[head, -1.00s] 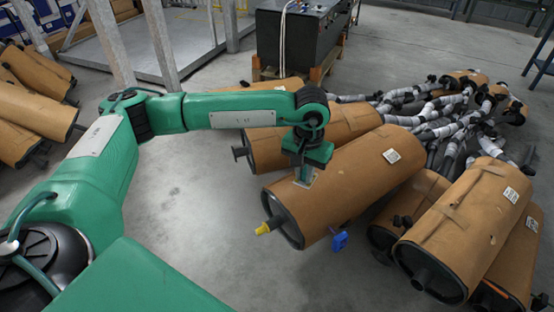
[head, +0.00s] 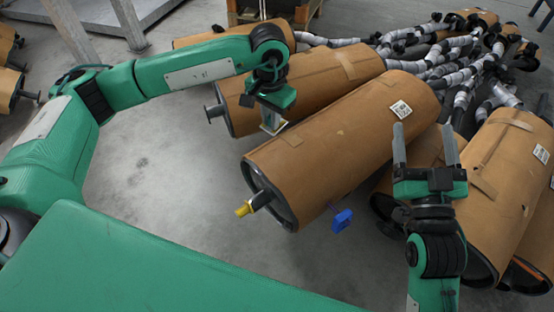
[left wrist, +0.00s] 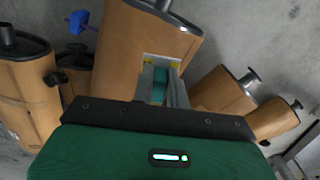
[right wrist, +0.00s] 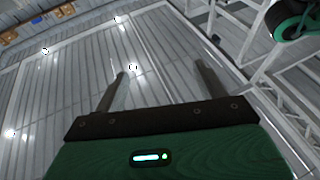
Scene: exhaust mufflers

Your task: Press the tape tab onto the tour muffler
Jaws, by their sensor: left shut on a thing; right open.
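A large brown-wrapped muffler (head: 345,140) lies in the middle of the head view, with a white label, a yellow-tipped pipe and a blue piece near its front end. No readable marking tells which muffler is the tour one. My left gripper (head: 272,122) is shut on a small pale tab with yellow corners, likely the tape tab; it shows at the fingertips in the left wrist view (left wrist: 161,59). It is near the muffler's upper left edge; I cannot tell whether it touches. My right gripper (head: 424,148) is open and empty, in front of the muffler's right part.
Another brown muffler (head: 310,88) lies behind, and several more lie at the right. Grey-wrapped pipes (head: 455,75) crowd the back right. The blue piece (head: 342,221) sticks out below the middle muffler. The floor (head: 150,160) at the left is clear.

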